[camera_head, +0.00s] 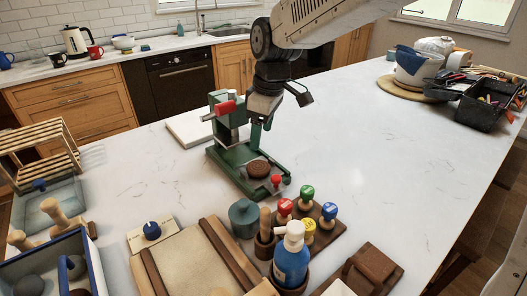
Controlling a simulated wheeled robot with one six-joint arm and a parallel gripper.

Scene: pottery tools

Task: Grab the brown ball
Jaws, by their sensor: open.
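A brown, flattened round lump (258,168), the only brown ball-like thing I can make out, sits on the base of a green press-like machine (225,150) in the middle of the worktop. My gripper (261,128) points down from above, just right of the machine's upright and above the brown lump. It looks apart from the lump and holds nothing that I can see. Its fingers are small and dark against the green machine, so their spacing is hard to see. The machine has a red part (226,107) at its top and a small red knob (276,180) at the front.
Stamps with coloured tops (307,192), a blue bottle (291,258) and a teal pot (244,214) stand close in front. A tray with dark round lumps (30,285) is at lower left. The white worktop (390,150) is clear to the right.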

